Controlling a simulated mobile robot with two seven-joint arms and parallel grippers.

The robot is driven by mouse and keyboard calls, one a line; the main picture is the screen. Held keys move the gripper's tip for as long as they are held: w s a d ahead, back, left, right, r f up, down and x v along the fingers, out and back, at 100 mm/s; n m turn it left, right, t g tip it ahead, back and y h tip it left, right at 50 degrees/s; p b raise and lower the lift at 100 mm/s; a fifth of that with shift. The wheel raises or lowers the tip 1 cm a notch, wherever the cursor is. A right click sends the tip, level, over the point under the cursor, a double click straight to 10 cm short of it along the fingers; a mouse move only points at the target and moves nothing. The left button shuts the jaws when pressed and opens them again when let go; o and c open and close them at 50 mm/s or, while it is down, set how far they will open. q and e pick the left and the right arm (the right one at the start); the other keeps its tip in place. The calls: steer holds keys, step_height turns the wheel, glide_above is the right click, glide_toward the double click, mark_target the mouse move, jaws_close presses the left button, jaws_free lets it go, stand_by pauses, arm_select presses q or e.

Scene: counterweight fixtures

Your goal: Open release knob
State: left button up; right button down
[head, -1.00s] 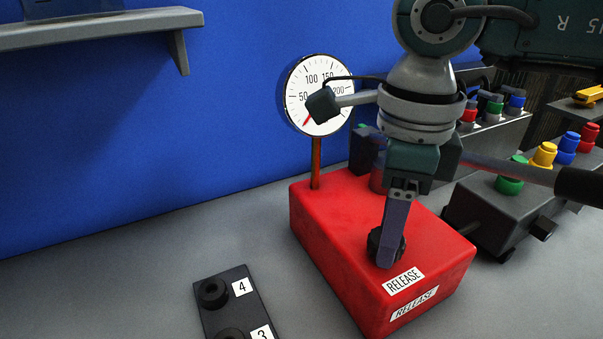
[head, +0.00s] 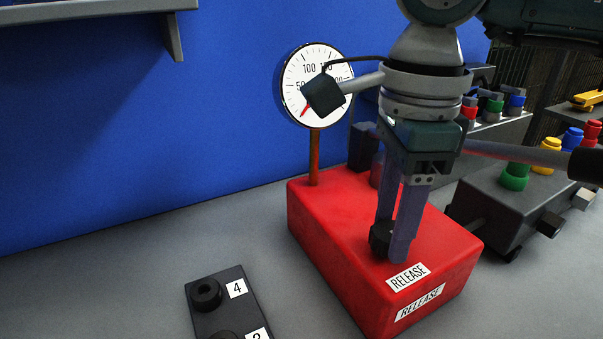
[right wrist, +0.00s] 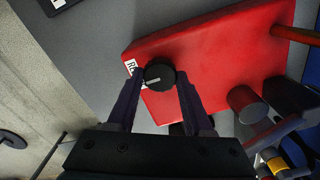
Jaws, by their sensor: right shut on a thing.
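The black release knob (head: 380,239) stands on top of the red box (head: 325,220) near its front, behind the "RELEASE" labels. My right gripper (head: 392,250) points down and is shut on the knob, with a finger on each side of it. In the right wrist view the round knob (right wrist: 160,76) with its pale pointer line sits between the fingertips. My left gripper is not in view.
A black panel (head: 228,300) with round ports labelled 4 and another number lies left of the box. A dark block with coloured knobs (head: 500,205) stands to the right. A grey shelf (head: 100,14) is at upper left.

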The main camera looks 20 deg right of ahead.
mark_target(391, 231)
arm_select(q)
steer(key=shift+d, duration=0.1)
arm_select(e)
steer(key=shift+c, duration=1.5)
jaws_free()
steer(key=shift+r, duration=0.1)
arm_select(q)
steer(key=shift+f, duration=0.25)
arm_select(e)
step_height(391, 231, up, 10)
